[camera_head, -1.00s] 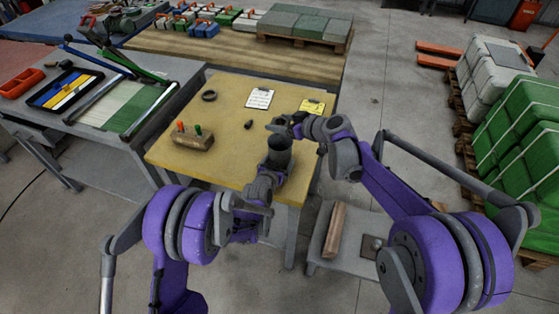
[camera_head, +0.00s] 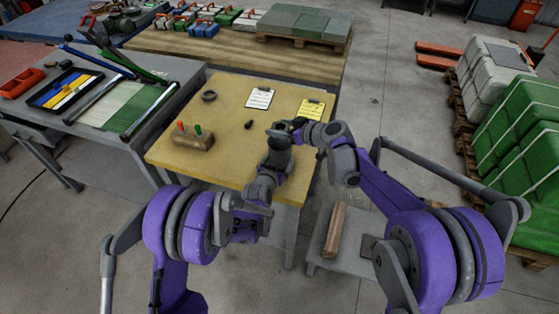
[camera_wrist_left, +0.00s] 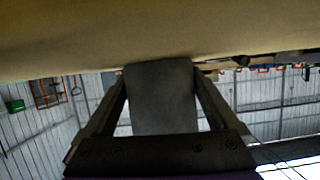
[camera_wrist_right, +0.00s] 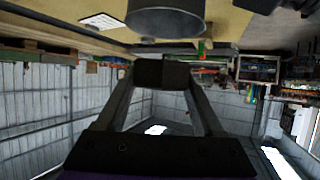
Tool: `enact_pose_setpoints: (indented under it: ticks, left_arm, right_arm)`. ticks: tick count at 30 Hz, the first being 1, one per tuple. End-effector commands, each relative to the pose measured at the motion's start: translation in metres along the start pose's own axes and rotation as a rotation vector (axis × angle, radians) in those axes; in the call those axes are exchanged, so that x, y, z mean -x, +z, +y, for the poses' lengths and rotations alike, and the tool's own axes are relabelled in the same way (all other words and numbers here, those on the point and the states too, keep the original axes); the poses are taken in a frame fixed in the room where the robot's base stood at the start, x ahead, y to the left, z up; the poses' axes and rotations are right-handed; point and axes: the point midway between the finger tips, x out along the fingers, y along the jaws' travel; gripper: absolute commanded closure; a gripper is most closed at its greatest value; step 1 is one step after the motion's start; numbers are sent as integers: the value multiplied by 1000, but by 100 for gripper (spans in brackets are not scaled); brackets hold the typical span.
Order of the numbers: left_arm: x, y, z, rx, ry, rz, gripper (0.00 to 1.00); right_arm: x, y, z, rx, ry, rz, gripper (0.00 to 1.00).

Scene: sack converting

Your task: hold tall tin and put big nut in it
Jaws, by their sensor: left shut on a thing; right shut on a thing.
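The tall tin (camera_head: 276,160) is a dark grey cylinder at the front right of the yellow table. My left gripper (camera_head: 268,178) is shut on it; in the left wrist view the tin (camera_wrist_left: 160,95) fills the space between the fingers. My right gripper (camera_head: 278,131) is over the tin's mouth and hides most of the opening in the head view. In the right wrist view it is shut on a dark block-like piece, the big nut (camera_wrist_right: 162,73). The tin (camera_wrist_right: 165,20) shows just beyond the nut; I cannot tell whether they touch.
On the yellow table (camera_head: 225,120) are a wooden block (camera_head: 194,142) with red and green pieces, a dark ring (camera_head: 209,96), a small dark piece (camera_head: 248,125), a white clipboard (camera_head: 259,98) and a yellow clipboard (camera_head: 311,109). A low bench (camera_head: 318,262) stands at front right.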

Motion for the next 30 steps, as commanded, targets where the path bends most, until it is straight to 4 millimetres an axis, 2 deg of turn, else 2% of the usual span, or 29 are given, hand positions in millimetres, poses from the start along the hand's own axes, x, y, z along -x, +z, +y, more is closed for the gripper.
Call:
enact_pose_setpoints:
  ticks: [30]
  left_arm:
    - [0, 0, 0, 0, 0, 0, 64]
  right_arm:
    - [-9, 18, 0, 0, 0, 1, 100]
